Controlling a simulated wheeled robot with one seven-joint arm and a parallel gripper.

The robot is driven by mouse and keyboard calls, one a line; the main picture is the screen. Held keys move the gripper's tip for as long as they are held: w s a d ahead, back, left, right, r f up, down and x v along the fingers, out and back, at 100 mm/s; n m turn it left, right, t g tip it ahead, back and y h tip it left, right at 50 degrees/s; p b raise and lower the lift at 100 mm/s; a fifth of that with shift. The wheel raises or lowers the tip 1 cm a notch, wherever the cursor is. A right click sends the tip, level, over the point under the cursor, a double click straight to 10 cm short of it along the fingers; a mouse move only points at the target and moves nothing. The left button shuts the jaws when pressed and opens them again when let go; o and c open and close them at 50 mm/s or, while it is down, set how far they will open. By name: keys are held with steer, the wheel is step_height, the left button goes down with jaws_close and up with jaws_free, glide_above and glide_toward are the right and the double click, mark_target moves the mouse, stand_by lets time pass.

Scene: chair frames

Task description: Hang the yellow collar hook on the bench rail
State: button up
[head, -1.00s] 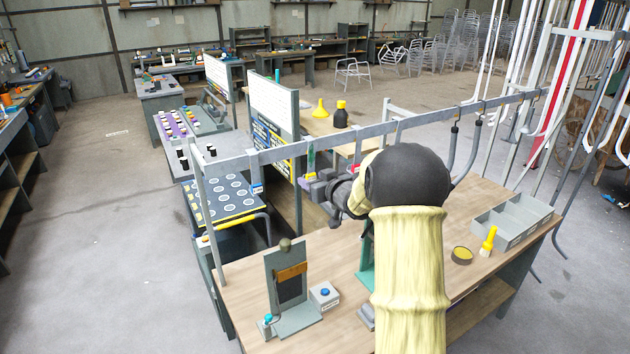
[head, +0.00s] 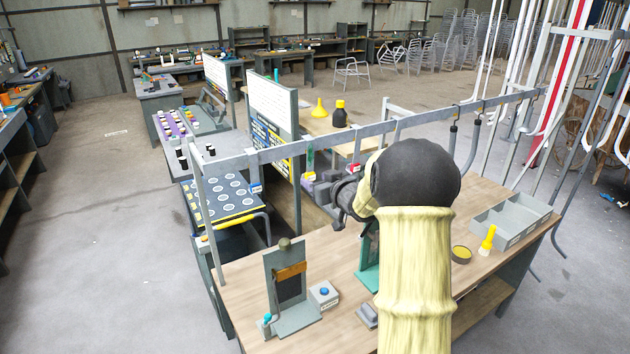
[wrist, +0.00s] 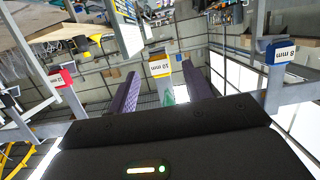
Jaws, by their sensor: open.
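A yellow collar marked 10 mm (wrist: 158,65) shows in the wrist view, just beyond and between the tips of my purple fingers. My gripper (wrist: 161,74) is open, with a gap between the fingers and the collar. In the head view my gripper (head: 312,181) is beside the bench rail (head: 285,151), left of my dark wrist. The yellow collar is not clear in the head view. My gripper's body hides part of the rail in the wrist view, so I cannot tell how the hook sits on it.
A blue collar marked 8 mm (wrist: 278,50) and a red collar marked 12 mm (wrist: 60,78) flank the yellow one along the rail. Below stand a grey stand (head: 290,285), a blue-button box (head: 324,293), a grey tray (head: 512,222) and a yellow brush (head: 488,238).

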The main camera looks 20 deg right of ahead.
steer(key=v, duration=0.5)
steer(key=shift+s+d+r, duration=0.1)
steer(key=shift+s, duration=0.3)
stand_by(0.9)
steer(key=s+a+f+g+h+b, duration=0.1)
steer(key=s+a+f+g, duration=0.3)
steer(key=s, duration=0.5)
steer(key=s+a+f+m+g+h+b, duration=0.1)
steer(key=s+a+f+g+b, duration=0.2)
steer(key=s+f, duration=0.5)
steer(key=s+a+f+m+g+h+b, duration=0.1)
steer(key=s+a+f+g, duration=0.4)
steer(key=s, duration=0.7)
steer(key=shift+s+a+f+g+b, duration=0.25)
steer(key=shift+a+f+g+b, duration=0.15)
steer(key=shift+a+f, duration=0.55)
